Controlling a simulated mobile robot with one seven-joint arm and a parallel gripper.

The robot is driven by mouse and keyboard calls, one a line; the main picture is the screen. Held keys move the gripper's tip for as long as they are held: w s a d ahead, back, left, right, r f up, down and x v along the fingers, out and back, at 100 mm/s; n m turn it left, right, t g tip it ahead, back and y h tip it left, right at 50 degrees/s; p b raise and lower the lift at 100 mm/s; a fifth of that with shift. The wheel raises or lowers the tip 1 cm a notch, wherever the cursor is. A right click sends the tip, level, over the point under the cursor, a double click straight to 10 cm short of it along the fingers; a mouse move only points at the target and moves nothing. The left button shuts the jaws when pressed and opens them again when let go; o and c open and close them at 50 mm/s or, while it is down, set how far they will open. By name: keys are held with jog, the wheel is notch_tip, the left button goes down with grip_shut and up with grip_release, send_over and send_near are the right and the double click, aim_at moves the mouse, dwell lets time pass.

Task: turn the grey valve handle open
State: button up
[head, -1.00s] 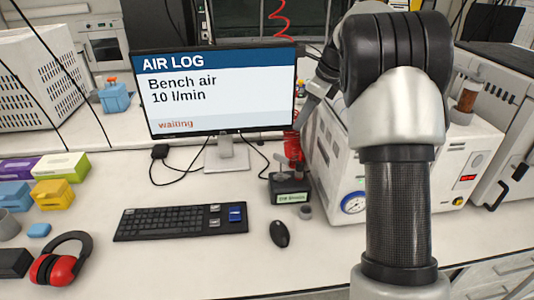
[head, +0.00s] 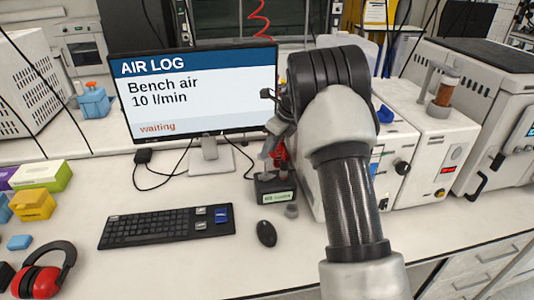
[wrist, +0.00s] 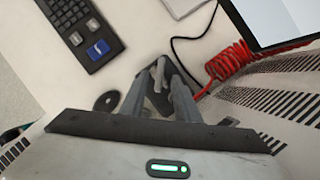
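In the wrist view, the black valve block (wrist: 157,98) lies between and beyond my fingers, and a grey piece that looks like the handle (wrist: 158,72) shows near the fingertips. My gripper (wrist: 157,88) is open, with a gap between its two grey fingers. It is just above the valve; I cannot tell whether a finger touches the handle. In the head view my gripper (head: 268,146) partly covers the handle area.
A red coiled hose (wrist: 232,62) runs behind the valve. The monitor (head: 195,90) reads "Bench air 10 l/min, waiting". A keyboard (head: 166,226) and a mouse (head: 266,233) lie to the left. White reactor cabinets (head: 430,140) stand close on the right.

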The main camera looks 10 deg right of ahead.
jog(key=shift+x, duration=1.35)
grip_shut()
jog(key=shift+n+p, duration=0.35)
jog(key=shift+n, duration=0.05)
jog(key=n+p, duration=0.1)
jog(key=n+g+y+p, duration=0.1)
jog(key=n, duration=0.1)
jog(key=shift+w+d+r+n+p, duration=0.1)
jog(key=shift+w+r+n+p, duration=0.1)
jog(key=shift+n+p, duration=0.1)
jog(key=shift+w+f+n+g+p, duration=0.1)
jog(key=shift+n+g+p, duration=0.45)
jog(key=shift+n, duration=0.6)
jog(key=shift+f+n+g+p, duration=0.1)
jog(key=shift+n+g+p, duration=0.4)
jog(key=shift+n, duration=0.65)
